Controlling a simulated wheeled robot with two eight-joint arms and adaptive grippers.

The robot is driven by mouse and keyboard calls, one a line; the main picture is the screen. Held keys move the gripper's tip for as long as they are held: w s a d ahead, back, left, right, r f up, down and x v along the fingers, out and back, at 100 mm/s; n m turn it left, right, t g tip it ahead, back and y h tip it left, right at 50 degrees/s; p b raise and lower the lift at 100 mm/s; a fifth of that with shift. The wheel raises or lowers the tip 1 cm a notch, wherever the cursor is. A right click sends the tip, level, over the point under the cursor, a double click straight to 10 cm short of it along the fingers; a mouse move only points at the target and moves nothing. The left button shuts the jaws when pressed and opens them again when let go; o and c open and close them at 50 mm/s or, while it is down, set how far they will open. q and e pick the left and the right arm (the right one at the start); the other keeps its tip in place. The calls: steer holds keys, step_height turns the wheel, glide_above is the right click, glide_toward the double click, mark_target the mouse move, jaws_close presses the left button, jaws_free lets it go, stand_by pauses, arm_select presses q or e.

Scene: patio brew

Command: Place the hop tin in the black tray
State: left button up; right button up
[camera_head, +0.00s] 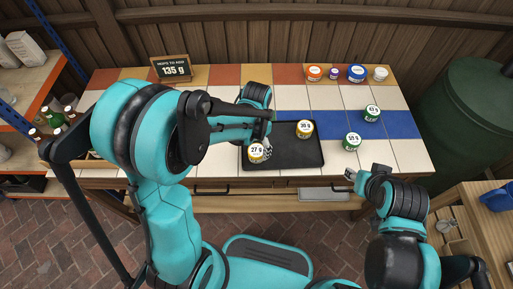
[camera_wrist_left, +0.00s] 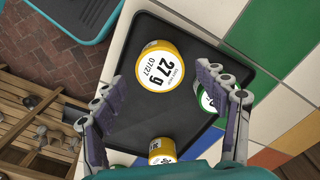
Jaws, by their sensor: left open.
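The black tray (camera_head: 286,160) lies on the tiled table. A yellow tin marked 27 g (camera_head: 257,152) stands in its left front part, and another yellow tin marked 30 g (camera_head: 304,129) stands at its right. In the left wrist view, the 27 g tin (camera_wrist_left: 158,68), part of a yellow tin (camera_wrist_left: 162,150) and a green-and-white tin (camera_wrist_left: 207,100) show in the tray; a finger partly covers the green one. My left gripper (camera_wrist_left: 165,104) is open and empty above the tray. Green tins marked 53 g (camera_head: 352,140) and 43 g (camera_head: 372,113) stand right of the tray.
My right gripper (camera_head: 351,175) is off the table's front edge; its fingers are too small to judge. Several small jars (camera_head: 356,73) line the table's back. A sign (camera_head: 171,68) reads 135 g. A green barrel (camera_head: 474,115) stands right.

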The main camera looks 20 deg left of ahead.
mark_target(256, 150)
arm_select(q)
steer(key=s+a+r+n+t, duration=0.1)
steer(key=s+r+n+t, duration=0.1)
steer(key=r, duration=0.3)
steer(key=s+a+r+n+t+p, duration=0.1)
steer(key=s+a+r+n+t, duration=0.1)
steer(key=s+r, duration=0.3)
steer(key=s+a+r+n+t+p, duration=0.1)
steer(key=s+r+n+t, duration=0.2)
steer(key=r, duration=0.4)
steer(key=shift+s+a+r, duration=0.15)
steer(key=shift+a+r, duration=0.1)
steer(key=shift+a, duration=0.1)
